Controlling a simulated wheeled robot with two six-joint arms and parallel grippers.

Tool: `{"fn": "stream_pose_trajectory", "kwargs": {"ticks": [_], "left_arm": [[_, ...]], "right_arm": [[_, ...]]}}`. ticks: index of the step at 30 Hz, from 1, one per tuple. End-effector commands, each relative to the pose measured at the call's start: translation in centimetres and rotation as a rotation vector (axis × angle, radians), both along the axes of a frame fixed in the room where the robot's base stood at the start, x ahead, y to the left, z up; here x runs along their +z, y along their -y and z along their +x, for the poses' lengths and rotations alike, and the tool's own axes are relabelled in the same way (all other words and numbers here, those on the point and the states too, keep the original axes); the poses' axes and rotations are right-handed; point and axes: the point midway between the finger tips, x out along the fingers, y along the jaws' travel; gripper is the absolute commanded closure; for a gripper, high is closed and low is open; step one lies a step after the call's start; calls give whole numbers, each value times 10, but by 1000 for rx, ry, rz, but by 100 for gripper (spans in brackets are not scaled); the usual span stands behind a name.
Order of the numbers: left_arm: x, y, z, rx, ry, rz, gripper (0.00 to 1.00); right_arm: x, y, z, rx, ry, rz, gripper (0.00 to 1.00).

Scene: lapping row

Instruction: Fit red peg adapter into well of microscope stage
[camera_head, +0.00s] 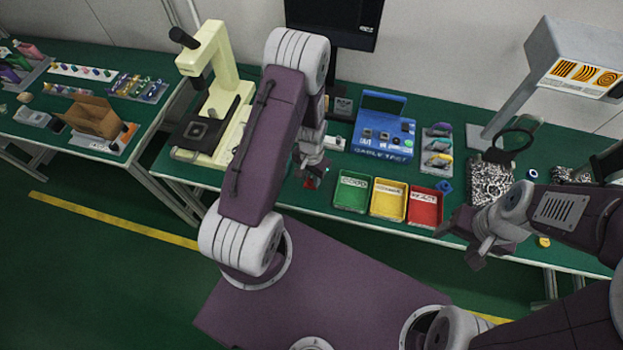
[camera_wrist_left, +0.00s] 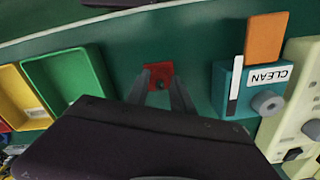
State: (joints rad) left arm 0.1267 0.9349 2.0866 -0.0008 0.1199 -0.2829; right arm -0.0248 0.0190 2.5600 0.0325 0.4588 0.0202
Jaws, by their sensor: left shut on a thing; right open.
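The red peg adapter (camera_head: 311,184) is between the fingertips of my left gripper (camera_head: 313,172), by the bench's front edge and left of the green bin. In the left wrist view the fingers (camera_wrist_left: 164,88) are shut on the red adapter (camera_wrist_left: 160,70), which shows a dark round spot. The cream microscope (camera_head: 222,70) stands to the left, apart from the gripper. Its black stage (camera_head: 218,109) bears a paler square with a dark centre, perhaps the well (camera_head: 196,130). My right gripper (camera_head: 469,240) is open and empty near the bench's front right edge.
Green (camera_head: 352,192), yellow (camera_head: 389,202) and red (camera_head: 425,206) bins stand right of the left gripper. A blue test box (camera_head: 385,132) is behind them. In the left wrist view a teal CLEAN holder (camera_wrist_left: 232,88) stands between the adapter and a cream body.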

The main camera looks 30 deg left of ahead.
Motion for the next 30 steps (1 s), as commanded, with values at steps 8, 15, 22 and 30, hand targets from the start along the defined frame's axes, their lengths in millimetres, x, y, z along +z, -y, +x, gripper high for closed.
{"fn": "stream_pose_trajectory", "kwargs": {"ticks": [8, 15, 22, 30], "left_arm": [[36, 0, 2, 0, 6, 1, 100], [69, 45, 24, -7, 5, 0, 100], [98, 87, 46, -4, 4, -1, 100], [109, 104, 54, 0, 1, 0, 100]], "right_arm": [[-1, 0, 0, 0, 0, 0, 37], [-6, 0, 0, 0, 0, 0, 37], [-9, 0, 0, 0, 0, 0, 37], [-10, 0, 0, 0, 0, 0, 37]]}}
